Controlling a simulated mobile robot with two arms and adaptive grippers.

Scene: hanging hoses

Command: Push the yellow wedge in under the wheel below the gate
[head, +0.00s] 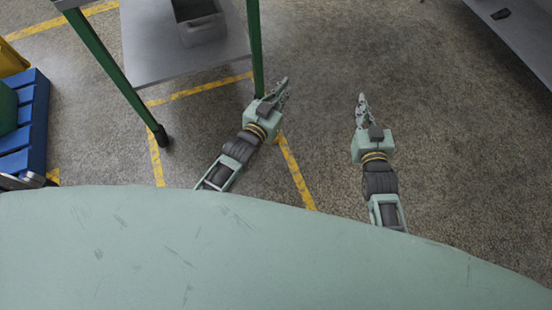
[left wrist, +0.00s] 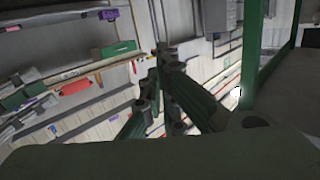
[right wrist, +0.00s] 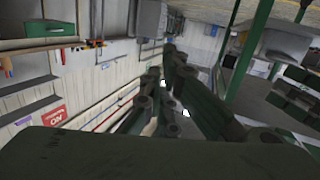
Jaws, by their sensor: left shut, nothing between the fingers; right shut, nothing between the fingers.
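I see no yellow wedge, no gate and no wheel below a gate in any view. My left gripper (head: 282,86) is shut and empty, held out over the floor beside a green leg of the table. Its fingers also show in the left wrist view (left wrist: 162,75). My right gripper (head: 362,100) is shut and empty, pointing away from me over bare floor. Its fingers also show in the right wrist view (right wrist: 170,72). Neither gripper visibly touches anything.
A table with a grey shelf (head: 150,45) and green legs stands at upper left, holding a grey bin (head: 200,28). A grey surface (head: 525,30) is at upper right. Floor between is clear.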

